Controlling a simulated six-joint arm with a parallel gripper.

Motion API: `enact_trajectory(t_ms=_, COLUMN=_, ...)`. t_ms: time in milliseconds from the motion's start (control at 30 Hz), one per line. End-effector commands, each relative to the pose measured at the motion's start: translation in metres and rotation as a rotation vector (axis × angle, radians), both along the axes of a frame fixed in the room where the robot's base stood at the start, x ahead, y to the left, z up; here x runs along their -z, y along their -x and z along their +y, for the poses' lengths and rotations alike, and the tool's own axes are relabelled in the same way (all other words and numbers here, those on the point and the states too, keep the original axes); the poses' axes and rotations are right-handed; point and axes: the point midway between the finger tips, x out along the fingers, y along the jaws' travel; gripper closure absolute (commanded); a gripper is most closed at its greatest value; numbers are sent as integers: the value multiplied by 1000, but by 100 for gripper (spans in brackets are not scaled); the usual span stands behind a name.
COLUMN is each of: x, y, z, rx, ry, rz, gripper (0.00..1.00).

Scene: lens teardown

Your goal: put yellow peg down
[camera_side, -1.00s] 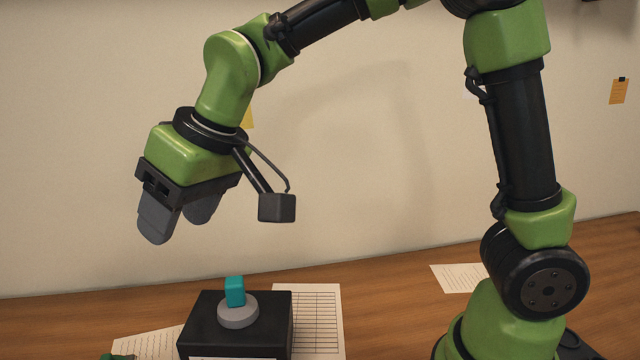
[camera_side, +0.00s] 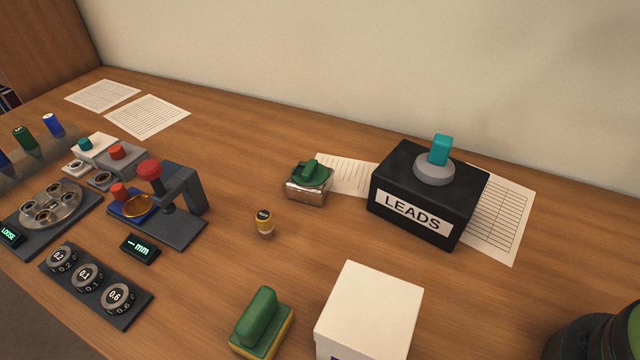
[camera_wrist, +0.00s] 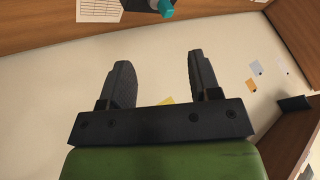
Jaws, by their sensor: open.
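The fingers point toward the table's edge and the teal knob (camera_wrist: 166,8) of the black box. The yellow peg cannot be made out in the wrist view.
A black LEADS box (camera_side: 388,207) stands right of the peg. A green-topped metal block (camera_side: 307,190) is behind it. A green-and-yellow block (camera_side: 262,325) and a white box (camera_side: 370,305) are in front. A press stand (camera_side: 185,215) and dials (camera_side: 88,277) fill the left.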

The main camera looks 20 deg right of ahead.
Motion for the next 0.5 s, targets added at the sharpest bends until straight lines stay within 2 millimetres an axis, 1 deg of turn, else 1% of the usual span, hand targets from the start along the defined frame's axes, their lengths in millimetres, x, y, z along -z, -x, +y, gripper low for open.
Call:
enact_trajectory(t_ms=167, x=-1, y=-4, z=0, rx=-30, ry=26, rz=5, gripper=43)
enact_trajectory(t_ms=267, x=-2, y=-16, z=0, rx=-131, ry=123, rz=25, gripper=43)
enact_trajectory(t_ms=367, x=-2, y=-41, z=2, rx=-324, ry=296, rz=51, gripper=43)
enact_trajectory(t_ms=467, x=2, y=-75, z=12, rx=-575, ry=512, rz=69, gripper=43)
enact_trajectory(t_ms=500, x=5, y=-88, z=18, rx=-679, ry=597, rz=74, gripper=43)
